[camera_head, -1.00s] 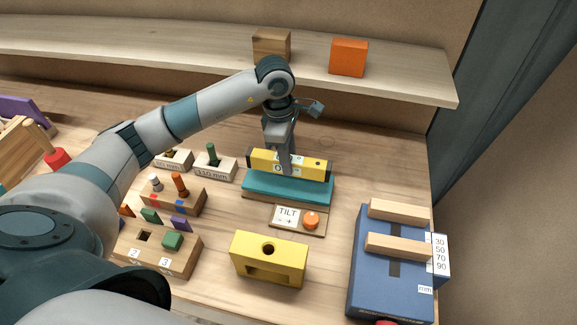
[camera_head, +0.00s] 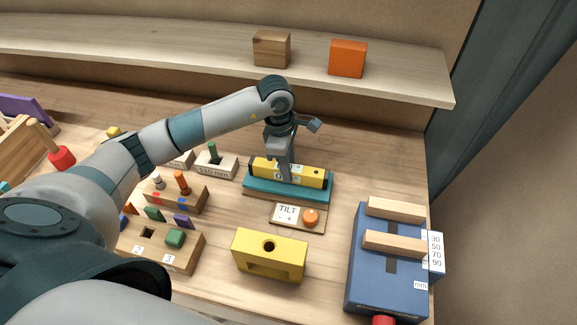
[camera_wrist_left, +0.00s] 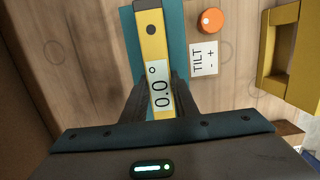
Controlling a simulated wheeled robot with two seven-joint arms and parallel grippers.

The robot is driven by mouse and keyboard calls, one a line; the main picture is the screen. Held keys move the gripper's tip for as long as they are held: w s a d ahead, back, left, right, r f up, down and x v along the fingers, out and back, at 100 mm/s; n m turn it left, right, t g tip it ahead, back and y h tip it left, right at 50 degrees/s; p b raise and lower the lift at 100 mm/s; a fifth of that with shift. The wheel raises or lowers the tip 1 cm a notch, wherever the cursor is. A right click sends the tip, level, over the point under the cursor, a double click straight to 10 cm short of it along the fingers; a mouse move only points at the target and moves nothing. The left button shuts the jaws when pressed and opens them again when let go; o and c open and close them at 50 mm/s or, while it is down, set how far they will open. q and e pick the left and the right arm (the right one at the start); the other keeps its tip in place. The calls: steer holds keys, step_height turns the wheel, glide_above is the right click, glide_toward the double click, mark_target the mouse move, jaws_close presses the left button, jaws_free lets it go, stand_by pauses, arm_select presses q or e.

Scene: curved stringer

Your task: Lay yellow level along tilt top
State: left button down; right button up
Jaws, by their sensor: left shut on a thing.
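The yellow level (camera_head: 306,177) lies lengthwise along the teal tilt top (camera_head: 262,187) in the head view; whether it fully touches the top is hard to tell. My left gripper (camera_head: 286,178) comes down from above and is shut on the level near its middle. In the left wrist view the level (camera_wrist_left: 151,40) runs between the fingers of my left gripper (camera_wrist_left: 158,95), with a display reading 0.0°. The teal top (camera_wrist_left: 176,30) shows on both sides of it. The TILT panel (camera_head: 287,212) with an orange knob (camera_head: 310,217) is in front. My right gripper is not in view.
A yellow block with a hole (camera_head: 269,256) stands in front of the tilt stand. A blue box with wooden bars (camera_head: 385,285) is at right. Peg blocks (camera_head: 175,195) stand at left. A shelf (camera_head: 200,45) with two cubes runs behind.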

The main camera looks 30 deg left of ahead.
arm_select(q)
steer(key=c, duration=1.8)
jaws_free()
steer(key=shift+f, duration=0.1)
steer(key=o, duration=0.4)
steer(key=shift+r, duration=0.2)
steer(key=r+b, duration=0.1)
steer(key=r, duration=0.2)
steer(key=r+b, duration=0.2)
steer(key=r, duration=0.1)
steer(key=a+r+b, duration=0.1)
steer(key=r, duration=0.3)
steer(key=shift+s+a, duration=0.1)
steer(key=shift+s, duration=0.05)
steer(key=shift+a+r+b, duration=0.1)
steer(key=shift+r+b, duration=0.35)
steer(key=shift+r, duration=0.5)
